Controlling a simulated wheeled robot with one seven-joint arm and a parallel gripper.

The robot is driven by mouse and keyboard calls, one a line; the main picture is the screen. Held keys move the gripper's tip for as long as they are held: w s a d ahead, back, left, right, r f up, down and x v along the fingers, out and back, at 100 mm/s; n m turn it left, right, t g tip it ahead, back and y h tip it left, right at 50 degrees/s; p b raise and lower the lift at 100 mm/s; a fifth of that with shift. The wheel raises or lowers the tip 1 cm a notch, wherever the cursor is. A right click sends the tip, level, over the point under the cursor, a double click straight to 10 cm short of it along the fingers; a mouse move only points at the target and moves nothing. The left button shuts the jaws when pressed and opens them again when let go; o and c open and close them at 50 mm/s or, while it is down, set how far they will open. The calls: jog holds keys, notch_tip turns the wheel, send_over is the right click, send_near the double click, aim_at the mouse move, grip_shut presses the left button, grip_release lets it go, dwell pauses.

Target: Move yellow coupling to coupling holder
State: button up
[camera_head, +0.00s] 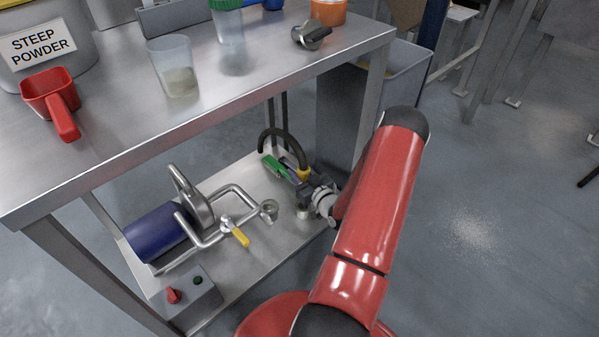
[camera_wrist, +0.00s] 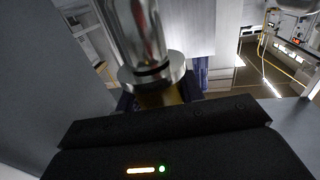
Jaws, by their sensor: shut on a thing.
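The yellow coupling (camera_head: 303,174) shows as a small yellow band at the end of a dark curved hose (camera_head: 277,137), above the lower shelf. My gripper (camera_head: 298,177) is at the coupling and shut on it, reaching in from the right. In the wrist view, a dull yellow part of the coupling (camera_wrist: 160,98) sits between the dark fingers, below a shiny metal cylinder with a flange (camera_wrist: 152,74). The fingertips are mostly hidden there. I cannot tell which part is the coupling holder.
The steel lower shelf (camera_head: 255,270) holds a blue motor with bent pipes (camera_head: 158,232), a yellow-handled valve (camera_head: 238,234) and a switch box (camera_head: 193,292). A green part (camera_head: 274,166) is beside my gripper. The tabletop (camera_head: 230,85) and table leg (camera_head: 372,85) bound the space.

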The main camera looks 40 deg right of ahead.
jog(key=shift+f, duration=0.15)
notch_tip(320, 180, down, 6)
jog(key=b, duration=0.5)
jog(key=shift+r, duration=0.25)
jog(key=shift+b, duration=0.95)
dwell(1.1)
jog(key=shift+f+b, duration=1.35)
jog(key=shift+f, duration=0.1)
jog(key=shift+f, duration=0.8)
jog(key=shift+r, duration=0.15)
jog(key=shift+r+p, duration=1)
jog(key=shift+r, duration=0.85)
